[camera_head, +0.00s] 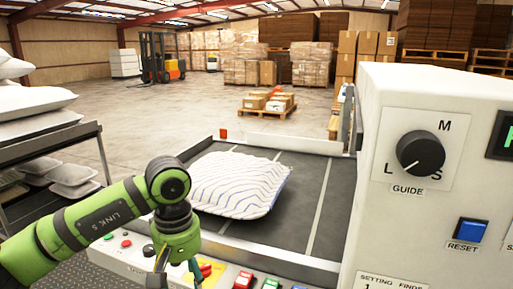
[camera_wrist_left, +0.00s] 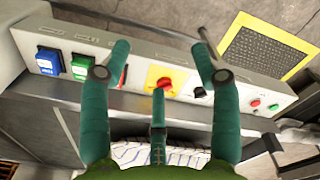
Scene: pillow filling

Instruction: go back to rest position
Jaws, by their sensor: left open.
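My left gripper (camera_head: 177,266) hangs at the end of the green arm, above the front control panel (camera_head: 127,262) in the head view. In the left wrist view its teal fingers (camera_wrist_left: 160,70) are spread apart, with nothing between them. They lie over the panel, close to the yellow-backed red knob (camera_wrist_left: 165,80); I cannot tell whether they touch it. A white pillow with wavy blue lines (camera_head: 238,184) lies flat on the dark machine bed, beyond the gripper. My right gripper is not in view.
The white machine housing (camera_head: 430,110) with a guide dial (camera_head: 421,153) and blue reset button (camera_head: 470,230) stands at right. A rack (camera_head: 50,155) with white pillows stands at left. Red, green and blue buttons (camera_head: 270,284) line the panel's front. Floor behind is open before pallets.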

